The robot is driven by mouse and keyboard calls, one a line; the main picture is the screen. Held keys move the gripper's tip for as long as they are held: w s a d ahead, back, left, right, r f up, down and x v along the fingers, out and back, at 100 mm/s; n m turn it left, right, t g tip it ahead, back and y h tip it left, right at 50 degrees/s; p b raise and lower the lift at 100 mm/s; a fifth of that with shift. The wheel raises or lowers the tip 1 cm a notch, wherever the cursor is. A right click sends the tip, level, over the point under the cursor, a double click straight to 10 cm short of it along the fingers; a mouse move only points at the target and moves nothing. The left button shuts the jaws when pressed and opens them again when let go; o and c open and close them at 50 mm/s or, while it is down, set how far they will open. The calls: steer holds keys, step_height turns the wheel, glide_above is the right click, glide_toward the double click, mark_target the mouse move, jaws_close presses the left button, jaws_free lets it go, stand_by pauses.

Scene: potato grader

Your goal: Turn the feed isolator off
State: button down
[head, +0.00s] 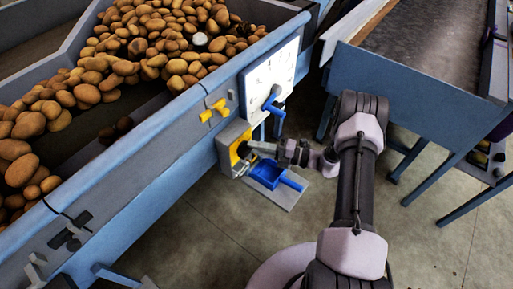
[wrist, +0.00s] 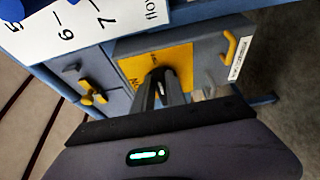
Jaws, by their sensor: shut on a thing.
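The feed isolator (head: 232,135) is a grey box with a yellow face plate on the side of the blue grader frame. In the wrist view its yellow plate (wrist: 185,55) shows dark lettering, partly covered by my fingers. My gripper (head: 250,150) reaches the plate from the right. In the wrist view my gripper (wrist: 160,88) has its fingers close together at the middle of the plate, shut on the isolator's knob. The knob is mostly hidden between the fingers, so I cannot read its position.
A white numbered panel (head: 258,75) with a blue crank (head: 273,102) is above right. A yellow handle (head: 214,110) sits above the isolator. A blue scoop (head: 268,173) lies below my gripper. Potatoes (head: 150,45) fill the hopper. A blue-framed conveyor (head: 415,80) stands right.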

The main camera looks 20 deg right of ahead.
stand_by(0.4)
steer(key=c, duration=1.4)
jaws_free()
steer(key=shift+a, duration=0.15)
steer(key=shift+o, duration=0.2)
steer(key=shift+d, duration=0.2)
steer(key=p+v, duration=0.3)
steer(key=v, duration=1.4)
steer(key=shift+d+f, duration=0.1)
